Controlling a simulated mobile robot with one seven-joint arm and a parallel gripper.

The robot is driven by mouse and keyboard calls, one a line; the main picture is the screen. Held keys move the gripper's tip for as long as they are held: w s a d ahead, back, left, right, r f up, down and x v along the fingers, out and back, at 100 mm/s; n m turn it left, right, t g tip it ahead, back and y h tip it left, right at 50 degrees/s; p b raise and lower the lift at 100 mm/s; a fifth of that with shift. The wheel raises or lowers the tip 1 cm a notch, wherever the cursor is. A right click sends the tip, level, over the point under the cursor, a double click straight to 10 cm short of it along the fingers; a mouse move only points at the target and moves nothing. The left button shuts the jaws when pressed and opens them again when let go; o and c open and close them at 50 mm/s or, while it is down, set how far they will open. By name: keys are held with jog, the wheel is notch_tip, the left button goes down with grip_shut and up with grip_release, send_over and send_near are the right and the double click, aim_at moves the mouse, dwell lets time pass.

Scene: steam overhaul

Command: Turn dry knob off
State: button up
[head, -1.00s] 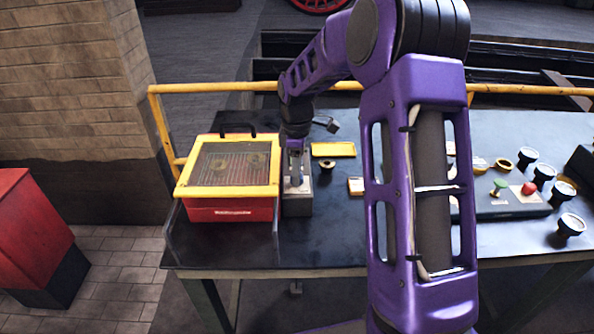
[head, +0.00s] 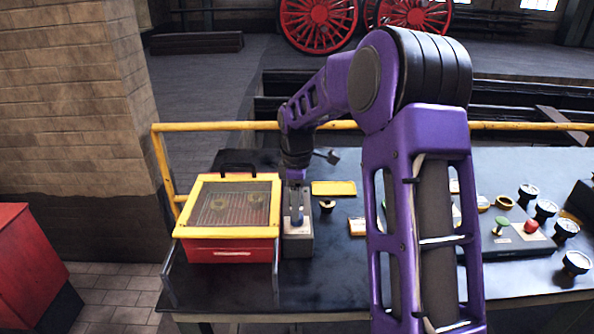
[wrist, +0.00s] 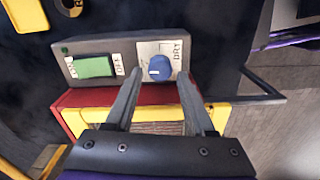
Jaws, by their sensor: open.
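The dry knob (wrist: 160,68) is a round blue knob with a white pointer mark, set on a pale plate labelled DRY in the wrist view. It sits on a grey control box (wrist: 122,47) beside a green rocker switch (wrist: 95,67) marked ON and OFF. My gripper (wrist: 157,80) is open, its two grey fingers spread to the left and right of the knob; whether they reach down around it I cannot tell. In the head view my gripper (head: 296,215) points down over the control box (head: 298,243), and the knob is hidden there.
A red box with a yellow-framed mesh lid (head: 228,250) stands directly left of the control box. A yellow tray (head: 334,188) and a small brass-topped part (head: 327,206) lie to the right. A panel with red and green buttons (head: 512,240) and several gauges occupy the right side. A yellow rail (head: 220,127) runs behind.

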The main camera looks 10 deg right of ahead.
notch_tip(320, 180, up, 15)
dwell(0.4)
